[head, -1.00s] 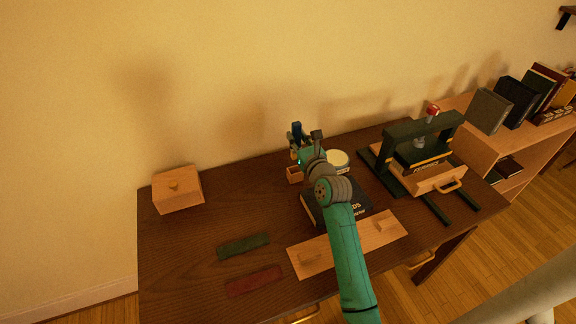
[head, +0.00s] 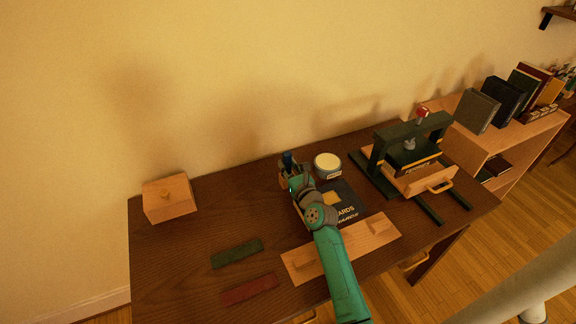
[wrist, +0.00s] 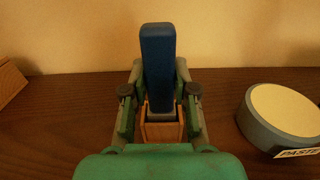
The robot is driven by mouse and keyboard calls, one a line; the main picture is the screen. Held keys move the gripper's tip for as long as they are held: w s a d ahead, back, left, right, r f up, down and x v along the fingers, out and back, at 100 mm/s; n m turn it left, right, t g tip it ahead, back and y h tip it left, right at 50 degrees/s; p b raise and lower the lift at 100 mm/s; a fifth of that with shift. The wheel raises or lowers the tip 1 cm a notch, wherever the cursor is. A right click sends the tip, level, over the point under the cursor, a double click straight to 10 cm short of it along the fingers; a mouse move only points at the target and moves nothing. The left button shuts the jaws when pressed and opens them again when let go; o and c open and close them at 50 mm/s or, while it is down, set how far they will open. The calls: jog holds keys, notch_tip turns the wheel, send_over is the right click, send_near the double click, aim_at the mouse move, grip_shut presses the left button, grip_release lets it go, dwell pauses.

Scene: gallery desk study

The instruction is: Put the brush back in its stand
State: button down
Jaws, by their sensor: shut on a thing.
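The brush shows as an upright blue handle (wrist: 158,62) in the wrist view, and its top (head: 288,158) shows in the head view. My gripper (wrist: 160,100) is shut on the brush, with one finger on each side. The small wooden stand (wrist: 162,132) is directly below, between my fingers in the wrist view. The brush's lower end meets the stand's opening in that view; how deep it sits is hidden.
A paste tub (head: 327,165) stands just right of my gripper. A dark book (head: 345,204) lies nearby under my arm. A book press (head: 408,155) stands further right, and a wooden box (head: 168,200) stands at the left. The desk between box and gripper is clear.

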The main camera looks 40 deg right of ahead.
jog(key=c, duration=0.9)
grip_release()
jog(key=shift+f, duration=0.1)
jog(key=v, duration=1.2)
jog(key=shift+r, duration=0.2)
